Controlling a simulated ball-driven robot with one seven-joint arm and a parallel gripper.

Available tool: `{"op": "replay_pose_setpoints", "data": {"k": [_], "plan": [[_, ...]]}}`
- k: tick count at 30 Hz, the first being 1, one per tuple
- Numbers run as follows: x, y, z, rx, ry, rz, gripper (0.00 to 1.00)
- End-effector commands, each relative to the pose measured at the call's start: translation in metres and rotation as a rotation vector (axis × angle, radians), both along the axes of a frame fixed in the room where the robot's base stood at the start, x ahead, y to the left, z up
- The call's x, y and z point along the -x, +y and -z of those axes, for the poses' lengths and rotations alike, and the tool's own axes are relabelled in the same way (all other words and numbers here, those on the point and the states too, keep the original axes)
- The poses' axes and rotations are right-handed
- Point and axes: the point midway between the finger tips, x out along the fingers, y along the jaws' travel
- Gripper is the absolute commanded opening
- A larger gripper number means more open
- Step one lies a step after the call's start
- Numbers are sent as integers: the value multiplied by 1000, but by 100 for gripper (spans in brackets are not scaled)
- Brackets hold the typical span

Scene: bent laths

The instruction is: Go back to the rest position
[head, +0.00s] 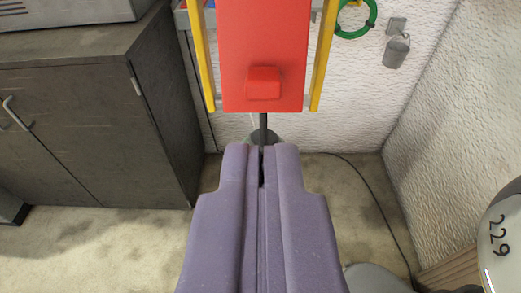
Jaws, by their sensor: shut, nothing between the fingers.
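My gripper (262,150) is purple and reaches up from the bottom middle of the head view. Its two fingers are together with only a thin dark slit between them, and they hold nothing. Beyond the fingertips is a red panel (263,45) with a small red block (264,83) on its face. A yellow lath (201,55) runs along its left side and another yellow lath (324,55) along its right. A dark rod below the panel goes down behind the fingertips. The fingertips appear below the panel, apart from it.
A dark cabinet (95,120) with metal handles stands at the left. A green ring (357,18) and a small grey bucket (396,50) hang on the white wall (350,110). A black cable (372,195) lies at the right. Bare floor (110,250) shows at lower left.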

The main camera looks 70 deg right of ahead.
Motion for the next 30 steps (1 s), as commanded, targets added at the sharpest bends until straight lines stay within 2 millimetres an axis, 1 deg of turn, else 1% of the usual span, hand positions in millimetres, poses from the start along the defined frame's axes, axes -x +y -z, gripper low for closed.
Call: {"op": "replay_pose_setpoints", "data": {"k": [1,3,6,19,21,23,26,27,29,30], "plan": [[1,6,-1,0,-1,-3,0],[3,12,-3,0,-2,-2,0],[5,16,-4,1,-1,-1,0],[5,16,-4,-1,1,0,0],[3,14,1,-22,29,1,0],[-4,10,12,-76,93,3,0],[-24,0,38,-256,275,-35,0],[-37,-4,45,-355,351,-77,0],[-57,-10,47,-513,440,-183,0],[-73,-15,39,-612,471,-285,0]]}}
